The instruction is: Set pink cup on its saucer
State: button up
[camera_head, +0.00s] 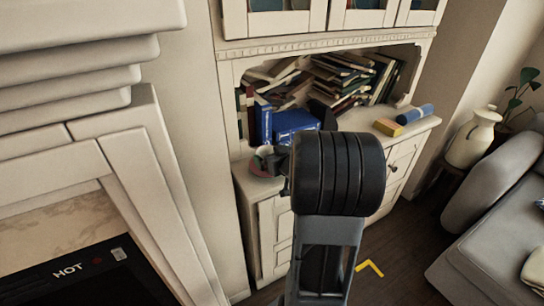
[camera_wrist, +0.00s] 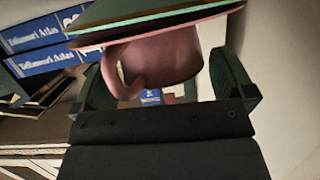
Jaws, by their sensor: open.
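The pink cup (camera_wrist: 165,60) shows in the wrist view with its handle to the left. A flat green thing with a reddish underside (camera_wrist: 150,22) covers its upper part; I cannot tell whether it rests on the cup. My gripper (camera_wrist: 162,72) is open, one finger on each side of the cup; contact is unclear. In the head view, my gripper (camera_head: 275,160) is at the left end of the cabinet top, largely hidden by my arm. A pinkish round rim, perhaps the saucer (camera_head: 257,169), shows beside it. The cup is not clear there.
Blue atlas books (camera_head: 291,121) stand close behind the gripper, with piled books (camera_head: 345,78) further right in the niche. A yellow block (camera_head: 388,127) and a blue roll (camera_head: 415,113) lie at the right of the cabinet top (camera_head: 362,119). A wall borders the left end.

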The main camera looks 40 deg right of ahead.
jog(key=shift+r, duration=0.1)
jog(key=shift+r, duration=0.25)
jog(key=d+p+v, duration=0.1)
jog(key=p+v, duration=0.2)
jog(key=v, duration=0.8)
jog(key=s+a+g, duration=0.2)
jog(key=a+g, duration=0.2)
jog(key=a, duration=0.3)
jog(key=s+a+g, duration=0.2)
jog(key=a+g, duration=0.1)
jog(key=a, duration=0.5)
jog(key=s+a+g+y, duration=0.1)
jog(key=s+a+g, duration=0.2)
jog(key=a, duration=0.5)
jog(key=shift+f+n+g, duration=0.4)
jog(key=shift+f+g, duration=0.1)
jog(key=shift+g, duration=0.3)
jog(key=shift+a+r, duration=0.15)
